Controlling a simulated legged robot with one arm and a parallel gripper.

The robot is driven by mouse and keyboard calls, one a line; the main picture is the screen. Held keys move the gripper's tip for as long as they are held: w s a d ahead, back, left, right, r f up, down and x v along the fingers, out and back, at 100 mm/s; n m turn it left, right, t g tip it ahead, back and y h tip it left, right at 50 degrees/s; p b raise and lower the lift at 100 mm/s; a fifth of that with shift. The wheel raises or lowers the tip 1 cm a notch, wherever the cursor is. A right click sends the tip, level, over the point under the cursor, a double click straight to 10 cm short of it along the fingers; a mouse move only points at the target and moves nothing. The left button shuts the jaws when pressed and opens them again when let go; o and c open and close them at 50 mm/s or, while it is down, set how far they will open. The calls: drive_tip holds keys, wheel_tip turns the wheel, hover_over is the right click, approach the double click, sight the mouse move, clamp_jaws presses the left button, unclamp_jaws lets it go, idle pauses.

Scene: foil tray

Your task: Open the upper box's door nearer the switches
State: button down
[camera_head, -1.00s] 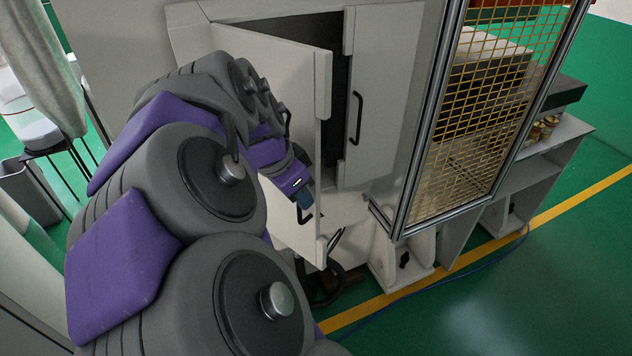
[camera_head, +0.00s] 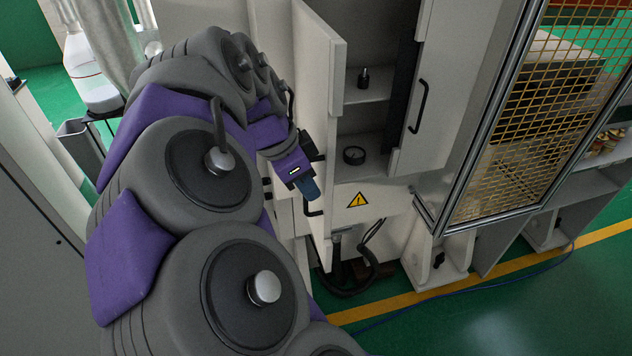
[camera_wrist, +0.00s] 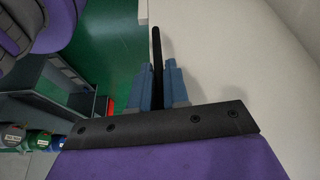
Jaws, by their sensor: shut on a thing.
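The left door (camera_head: 318,65) of the light grey upper box stands swung well open, seen nearly edge-on. My gripper (camera_head: 308,190) is at that handle. In the wrist view, the blue fingers of my gripper (camera_wrist: 160,85) are shut around the black handle bar (camera_wrist: 156,50), beside the pale door face (camera_wrist: 235,60). I cannot make out switches in either view.
Inside the box, a small dark item (camera_head: 364,78) stands on a shelf and a round dark one (camera_head: 354,155) lies lower. A yellow mesh guard (camera_head: 535,125) in a metal frame is at the right. A black hose (camera_head: 365,265) hangs below.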

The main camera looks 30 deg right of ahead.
drive_tip(key=shift+a, duration=0.25)
drive_tip(key=c, duration=1.5)
unclamp_jaws()
drive_tip(key=shift+d, duration=0.2)
drive_tip(key=shift+o, duration=1.4)
drive_tip(key=shift+s+d, duration=0.15)
drive_tip(key=shift+d, duration=0.6)
drive_tip(key=shift+a+r, duration=0.2)
drive_tip(key=shift+a, duration=0.15)
drive_tip(key=p+v, duration=0.2)
drive_tip(key=v, duration=0.3)
drive_tip(key=p+v, duration=0.2)
drive_tip(key=v, duration=0.4)
drive_tip(key=p+v, duration=0.2)
drive_tip(key=v, duration=0.3)
drive_tip(key=shift+d+r, duration=0.25)
drive_tip(key=shift+r, duration=0.2)
